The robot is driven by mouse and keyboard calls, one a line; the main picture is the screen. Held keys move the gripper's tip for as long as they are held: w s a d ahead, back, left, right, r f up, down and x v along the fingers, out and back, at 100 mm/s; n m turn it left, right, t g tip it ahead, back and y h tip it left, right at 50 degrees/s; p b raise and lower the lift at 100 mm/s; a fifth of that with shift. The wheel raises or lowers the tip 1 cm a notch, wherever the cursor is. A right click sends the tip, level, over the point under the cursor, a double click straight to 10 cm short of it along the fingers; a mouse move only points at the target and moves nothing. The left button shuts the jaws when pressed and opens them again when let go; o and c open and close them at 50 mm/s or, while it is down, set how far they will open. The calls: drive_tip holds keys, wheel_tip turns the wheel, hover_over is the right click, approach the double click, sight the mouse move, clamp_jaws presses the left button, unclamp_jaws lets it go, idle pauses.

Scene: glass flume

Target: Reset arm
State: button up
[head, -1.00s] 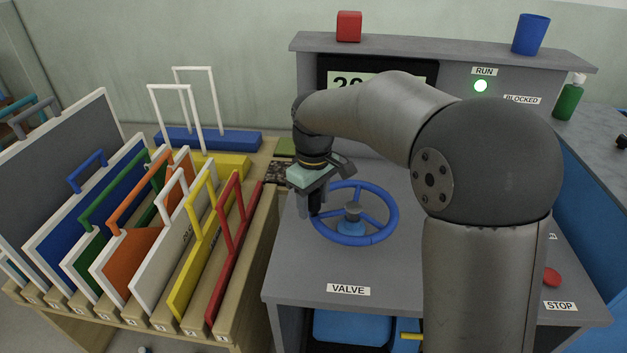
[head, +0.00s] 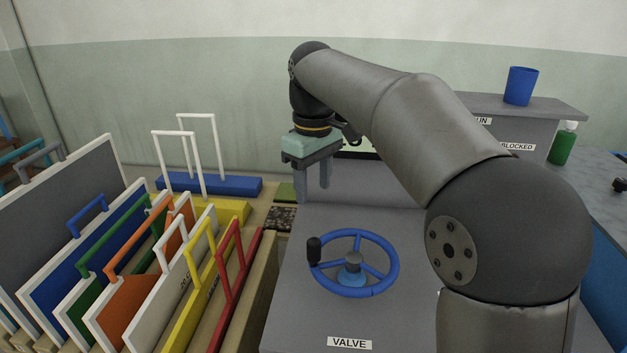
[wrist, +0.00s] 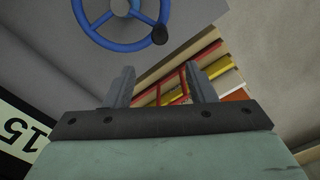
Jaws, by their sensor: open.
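My gripper (head: 313,178) is raised above and behind the blue valve wheel (head: 391,272), pointing down, in the head view. Its two fingers are apart with nothing between them. In the wrist view my gripper (wrist: 162,88) is also open and empty. The valve wheel, with a black knob (head: 314,250) at its left rim, sits on the grey console (head: 300,310) behind the VALVE label (head: 349,343). The wheel also shows at the top of the wrist view (wrist: 105,43), clear of the fingers.
A rack of coloured framed panels with handles (head: 130,285) stands left of the console. White upright handles on a blue block (head: 225,186) rise behind it. A blue cup (head: 520,86) is on the console's shelf, and a green bottle (head: 562,146) stands right.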

drive_tip(key=s+d+f+m, duration=0.5)
drive_tip(key=s+d+f, duration=0.3)
drive_tip(key=s+f, duration=0.2)
drive_tip(key=s+d+f+m, duration=0.5)
drive_tip(key=s+d+f, duration=0.4)
drive_tip(key=s, duration=0.6)
drive_tip(key=shift+d+f, duration=0.25)
drive_tip(key=shift+f, duration=0.15)
idle(3.6)
drive_tip(key=f+b, duration=0.5)
drive_tip(key=shift+w+d+f, duration=0.1)
drive_tip(key=shift+d+f, duration=0.1)
drive_tip(key=shift+f, duration=0.05)
drive_tip(key=shift+r, duration=0.1)
